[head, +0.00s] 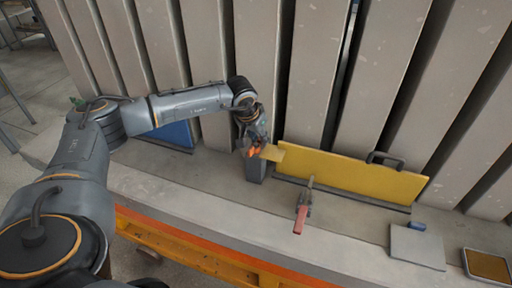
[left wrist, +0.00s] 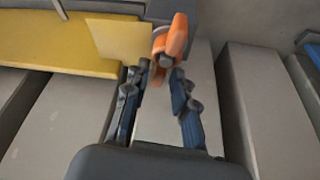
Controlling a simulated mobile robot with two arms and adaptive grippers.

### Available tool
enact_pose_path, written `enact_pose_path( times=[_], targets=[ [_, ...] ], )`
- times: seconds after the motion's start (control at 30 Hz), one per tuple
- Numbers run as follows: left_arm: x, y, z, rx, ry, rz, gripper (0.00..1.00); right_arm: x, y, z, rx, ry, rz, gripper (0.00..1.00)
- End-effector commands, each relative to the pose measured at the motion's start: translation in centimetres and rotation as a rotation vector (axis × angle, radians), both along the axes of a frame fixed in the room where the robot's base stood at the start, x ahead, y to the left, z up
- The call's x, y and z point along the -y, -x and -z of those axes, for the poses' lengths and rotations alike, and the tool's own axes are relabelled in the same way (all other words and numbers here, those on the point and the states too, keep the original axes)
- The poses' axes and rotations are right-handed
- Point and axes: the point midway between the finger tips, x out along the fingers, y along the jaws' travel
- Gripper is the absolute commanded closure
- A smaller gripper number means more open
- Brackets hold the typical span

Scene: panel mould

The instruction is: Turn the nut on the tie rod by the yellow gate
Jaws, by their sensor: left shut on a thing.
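The yellow gate (head: 350,175) stands upright against the grey panels, and its yellow face also shows in the left wrist view (left wrist: 55,45). The orange nut (left wrist: 172,45) is beside the gate's left end, by a small yellow plate (left wrist: 117,38) and above a dark grey block (head: 255,171). My left gripper (head: 252,143) comes from above and is shut on the orange nut; in the left wrist view its fingertips (left wrist: 161,72) lie on either side of the nut's near part. The tie rod cannot be made out. My right gripper is not in view.
A grey plate (head: 417,249) with a small blue piece and a brown-filled tray (head: 487,266) lie at the right. A blue panel (head: 176,134) is behind my left arm. The ledge front (head: 200,205) is clear.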

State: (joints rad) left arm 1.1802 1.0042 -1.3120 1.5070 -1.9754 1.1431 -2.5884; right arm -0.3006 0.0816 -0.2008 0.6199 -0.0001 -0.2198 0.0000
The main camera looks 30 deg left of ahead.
Motion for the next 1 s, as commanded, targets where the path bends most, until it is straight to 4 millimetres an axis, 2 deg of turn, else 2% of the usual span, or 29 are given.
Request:
enact_pose_path(
  times=[0.33,0.7,0.97,1.0],
  targets=[
    [0.0,0.0,0.1,-0.002,0.000,0.025,1.00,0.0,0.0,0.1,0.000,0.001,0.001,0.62],
    [0.4,0.1,0.1,-0.001,0.001,0.300,1.00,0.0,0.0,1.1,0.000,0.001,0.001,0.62],
    [0.4,0.1,0.0,0.000,0.000,0.313,1.00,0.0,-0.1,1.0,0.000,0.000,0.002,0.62],
    [0.4,0.1,0.0,0.000,0.000,0.313,0.66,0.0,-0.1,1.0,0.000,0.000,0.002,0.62]
  ],
)
